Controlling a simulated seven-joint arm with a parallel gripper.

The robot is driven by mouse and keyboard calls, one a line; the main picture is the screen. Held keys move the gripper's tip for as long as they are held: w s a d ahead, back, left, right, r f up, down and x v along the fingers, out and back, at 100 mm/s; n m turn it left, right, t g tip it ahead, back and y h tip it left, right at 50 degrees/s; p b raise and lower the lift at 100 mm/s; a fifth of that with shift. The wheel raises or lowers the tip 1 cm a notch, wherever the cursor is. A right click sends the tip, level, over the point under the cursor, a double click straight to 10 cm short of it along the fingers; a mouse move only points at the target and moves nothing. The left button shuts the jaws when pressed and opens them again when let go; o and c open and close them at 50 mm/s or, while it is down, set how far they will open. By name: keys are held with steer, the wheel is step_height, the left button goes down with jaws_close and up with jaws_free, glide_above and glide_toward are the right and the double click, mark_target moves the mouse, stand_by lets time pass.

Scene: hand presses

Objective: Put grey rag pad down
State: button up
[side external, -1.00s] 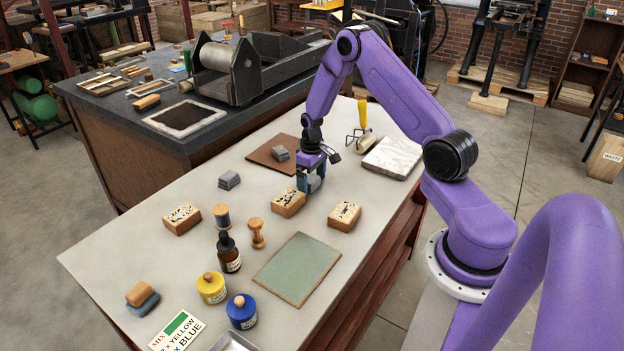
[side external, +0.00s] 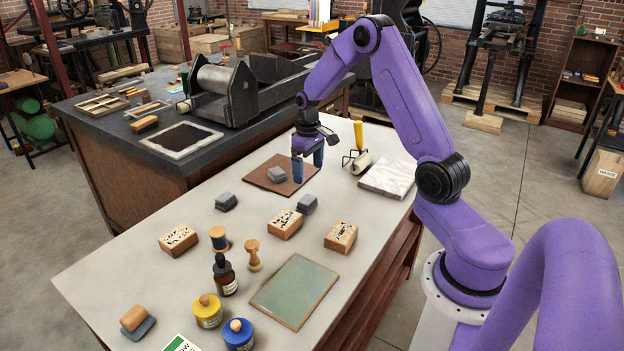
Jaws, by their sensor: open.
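A small grey rag pad (side external: 307,204) lies on the pale table, just behind and right of the middle wooden block with black marks (side external: 285,224). Another grey pad (side external: 226,201) lies on the table further left. A third grey pad (side external: 277,174) rests on a brown mat (side external: 262,184). My gripper (side external: 308,166) is open and empty, with its blue fingers apart and pointing down, above and behind the first pad near the mat's right edge. Nothing hides the pads from this view.
A yellow-handled roller (side external: 357,150) and a whitish slab (side external: 389,179) lie right of my gripper. More marked blocks (side external: 340,237), a dark dropper bottle (side external: 225,275), jars (side external: 208,310) and a green plate (side external: 294,291) occupy the front.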

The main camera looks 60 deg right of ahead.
steer(key=s+a+r+n, duration=0.2)
steer(key=a+r, duration=0.1)
steer(key=a, duration=0.4)
steer(key=s+a+r+n, duration=0.1)
steer(key=s+a+r, duration=0.15)
steer(key=a, duration=0.45)
steer(key=s+a+r+n, duration=0.2)
steer(key=s+a+n, duration=0.1)
steer(key=s+a, duration=0.3)
steer(key=s+a+r+n, duration=0.3)
steer(key=s+a, duration=0.3)
steer(key=s, duration=0.4)
steer(key=shift+r, duration=0.2)
steer(key=s+n, duration=0.1)
steer(key=s, duration=0.2)
steer(key=s+n, duration=0.1)
steer(key=s, duration=0.3)
steer(key=s+n, duration=0.1)
steer(key=s, duration=0.3)
steer(key=shift+d+r+n, duration=0.3)
steer(key=shift+d+r, duration=0.05)
